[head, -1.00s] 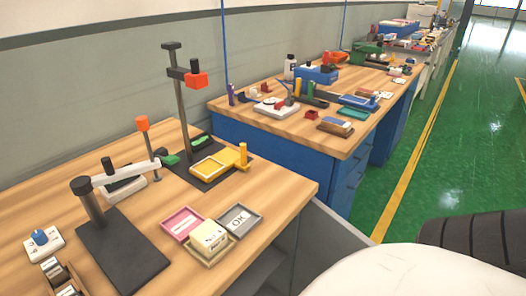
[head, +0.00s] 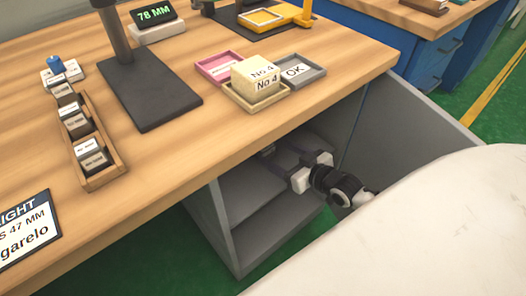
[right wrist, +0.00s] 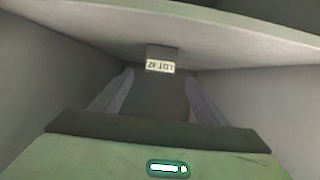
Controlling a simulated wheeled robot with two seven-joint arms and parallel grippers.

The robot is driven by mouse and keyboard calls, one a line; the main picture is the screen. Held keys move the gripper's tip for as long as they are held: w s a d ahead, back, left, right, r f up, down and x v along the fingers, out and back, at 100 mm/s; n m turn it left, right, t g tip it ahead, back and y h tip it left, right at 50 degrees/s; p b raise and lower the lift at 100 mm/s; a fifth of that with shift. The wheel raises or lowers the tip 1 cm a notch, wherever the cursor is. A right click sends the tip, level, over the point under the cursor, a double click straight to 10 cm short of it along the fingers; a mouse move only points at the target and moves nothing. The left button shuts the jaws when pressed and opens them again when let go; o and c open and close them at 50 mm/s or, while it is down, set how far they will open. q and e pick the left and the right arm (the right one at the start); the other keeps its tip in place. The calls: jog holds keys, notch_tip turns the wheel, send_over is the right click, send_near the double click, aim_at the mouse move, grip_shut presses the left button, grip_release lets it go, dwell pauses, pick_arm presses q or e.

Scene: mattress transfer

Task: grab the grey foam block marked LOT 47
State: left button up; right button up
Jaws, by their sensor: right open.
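The grey block (right wrist: 160,53) shows small in the right wrist view, with a pale label that appears upside down and reads like LOT 47. It sits at the back of the cabinet, under a shelf edge. My right gripper (head: 274,166) reaches into the open cabinet under the table in the head view. In the right wrist view its two fingers (right wrist: 159,82) are apart, with nothing between them, and the block lies beyond the tips. In the head view I cannot make out the block. My left gripper is not in view.
The wooden table (head: 180,195) overhangs the cabinet (head: 225,225), whose grey side walls leave limited room. The cabinet door (head: 400,120) stands open at right. On the table are a cream block marked No 4 (head: 258,80), small trays, a dark stand base (head: 155,95) and a wooden rack (head: 105,175).

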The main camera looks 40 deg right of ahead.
aim_at(268, 148)
jog(key=b+x, duration=0.1)
jog(key=x, duration=0.2)
jog(key=b+x, duration=0.2)
jog(key=x, duration=0.2)
jog(key=shift+w, duration=0.2)
jog(key=shift+w+f+b, duration=0.1)
jog(key=shift+w+b, duration=0.2)
jog(key=shift+w, duration=0.1)
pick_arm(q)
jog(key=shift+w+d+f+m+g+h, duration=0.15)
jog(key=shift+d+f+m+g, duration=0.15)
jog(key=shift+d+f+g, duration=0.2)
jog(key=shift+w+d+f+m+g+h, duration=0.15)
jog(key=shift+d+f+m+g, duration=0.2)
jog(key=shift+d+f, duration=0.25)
pick_arm(e)
jog(key=c, duration=1.1)
jog(key=shift+c, duration=0.2)
